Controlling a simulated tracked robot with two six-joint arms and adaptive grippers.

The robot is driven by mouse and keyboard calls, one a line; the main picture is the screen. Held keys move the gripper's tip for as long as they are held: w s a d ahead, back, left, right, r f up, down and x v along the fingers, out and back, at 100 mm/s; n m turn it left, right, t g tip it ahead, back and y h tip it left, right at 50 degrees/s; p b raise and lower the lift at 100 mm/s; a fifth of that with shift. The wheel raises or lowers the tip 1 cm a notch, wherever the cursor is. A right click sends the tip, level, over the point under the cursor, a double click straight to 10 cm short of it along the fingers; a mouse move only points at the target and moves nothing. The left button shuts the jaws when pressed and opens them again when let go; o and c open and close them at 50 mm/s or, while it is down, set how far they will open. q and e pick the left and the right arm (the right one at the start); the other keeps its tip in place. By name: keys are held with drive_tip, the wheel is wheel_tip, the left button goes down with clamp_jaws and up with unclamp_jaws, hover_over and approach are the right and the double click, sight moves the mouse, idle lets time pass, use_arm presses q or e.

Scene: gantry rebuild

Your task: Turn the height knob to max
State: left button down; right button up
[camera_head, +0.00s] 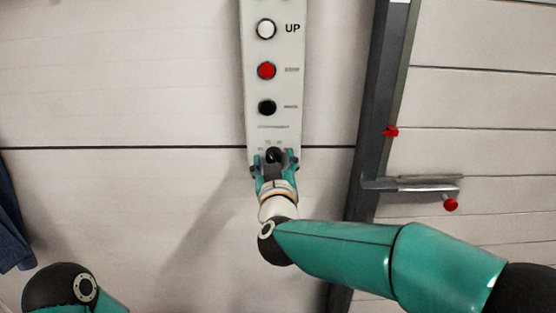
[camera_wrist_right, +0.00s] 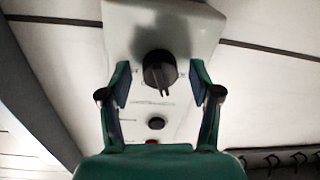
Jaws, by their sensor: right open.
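The black height knob (camera_wrist_right: 159,72) sits on the lower part of a pale control panel (camera_wrist_right: 120,25). A pointer ridge on the knob points toward the bottom of the right wrist view. My right gripper (camera_wrist_right: 158,85) is open, with one finger on each side of the knob and visible gaps between. In the head view my right gripper (camera_head: 274,163) is at the panel's lower end and partly covers the knob (camera_head: 275,155). Scale marks around the knob are too blurred to read. My left gripper is not in view; only part of my left arm shows at the bottom left.
Above the knob, the panel carries a white button (camera_head: 266,29) marked UP, a red button (camera_head: 267,70) and a black button (camera_head: 267,107). A dark upright post (camera_head: 373,110) with a grey handle (camera_head: 415,184) and red knobs (camera_head: 451,204) stands right. Blue cloth (camera_head: 10,225) hangs at left.

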drive_tip(key=c, duration=1.1)
drive_tip(key=shift+d+f, duration=0.1)
drive_tip(key=shift+d, duration=0.1)
drive_tip(key=shift+c, duration=0.2)
drive_tip(key=shift+a, duration=0.1)
drive_tip(key=shift+m+b, duration=1.55)
drive_tip(key=shift+m, duration=0.25)
drive_tip(key=m+b, duration=0.3)
drive_tip(key=m, duration=0.2)
drive_tip(key=shift+m+t+b, duration=0.3)
drive_tip(key=shift+b, duration=0.1)
drive_tip(key=m+b, duration=0.3)
drive_tip(key=m, duration=0.1)
drive_tip(key=shift+m+h, duration=0.3)
drive_tip(key=shift+m, duration=0.1)
drive_tip(key=shift+m+b, duration=1.05)
drive_tip(key=shift+m, duration=1.35)
drive_tip(key=shift+h, duration=0.4)
